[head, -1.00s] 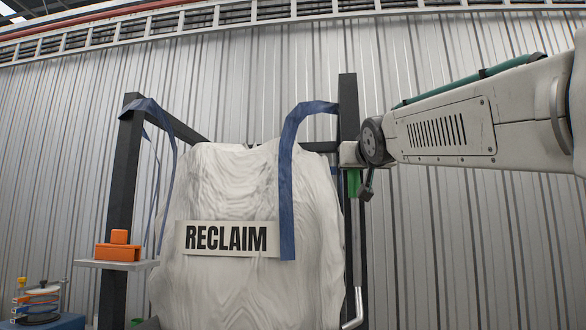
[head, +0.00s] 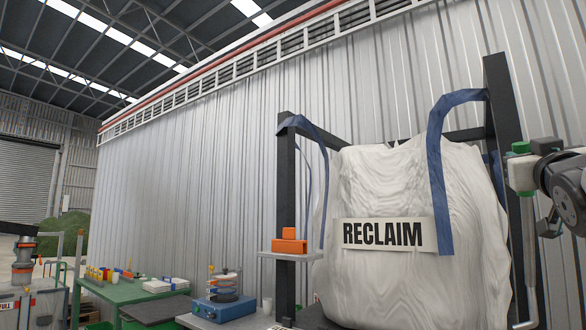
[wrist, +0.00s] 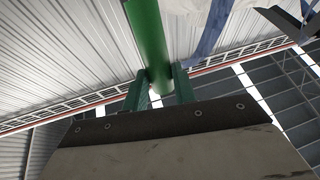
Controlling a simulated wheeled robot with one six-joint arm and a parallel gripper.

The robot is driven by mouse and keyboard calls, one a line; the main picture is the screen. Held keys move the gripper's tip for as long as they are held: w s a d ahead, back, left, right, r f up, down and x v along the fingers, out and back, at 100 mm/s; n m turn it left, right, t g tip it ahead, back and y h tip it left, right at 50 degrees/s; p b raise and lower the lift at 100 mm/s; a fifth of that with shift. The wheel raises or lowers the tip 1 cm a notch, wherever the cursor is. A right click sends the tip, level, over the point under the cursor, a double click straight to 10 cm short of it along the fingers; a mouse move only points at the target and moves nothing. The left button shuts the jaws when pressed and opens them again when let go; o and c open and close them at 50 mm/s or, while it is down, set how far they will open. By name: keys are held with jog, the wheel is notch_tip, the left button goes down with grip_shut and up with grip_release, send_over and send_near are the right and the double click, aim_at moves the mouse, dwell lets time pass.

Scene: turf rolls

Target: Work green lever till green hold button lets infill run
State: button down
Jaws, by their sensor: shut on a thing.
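In the wrist view my gripper (wrist: 160,88) has its green fingers shut around the lower end of a thick green bar, the green lever (wrist: 149,38). In the head view my arm's end is at the right edge, next to a pale block (head: 522,173) on the dark frame post. I cannot tell which is lever, finger or button. The large white RECLAIM bag (head: 400,285) hangs by blue straps (head: 436,170) just left of the block.
An orange box (head: 290,246) with a raised top sits on a small shelf (head: 290,256) at the left post. A blue device (head: 224,308) is nearer. A corrugated wall (head: 220,190) stands behind.

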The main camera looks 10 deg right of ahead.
jog(key=s+a+f+t+h, duration=0.1)
jog(key=s+a+f+t, duration=0.1)
jog(key=s+a+f, duration=0.1)
jog(key=shift+a+f+n, duration=0.1)
jog(key=shift+f+n, duration=0.05)
jog(key=shift+n, duration=0.25)
jog(key=c, duration=1.1)
grip_release()
jog(key=shift+a, duration=0.1)
jog(key=shift+v, duration=3.95)
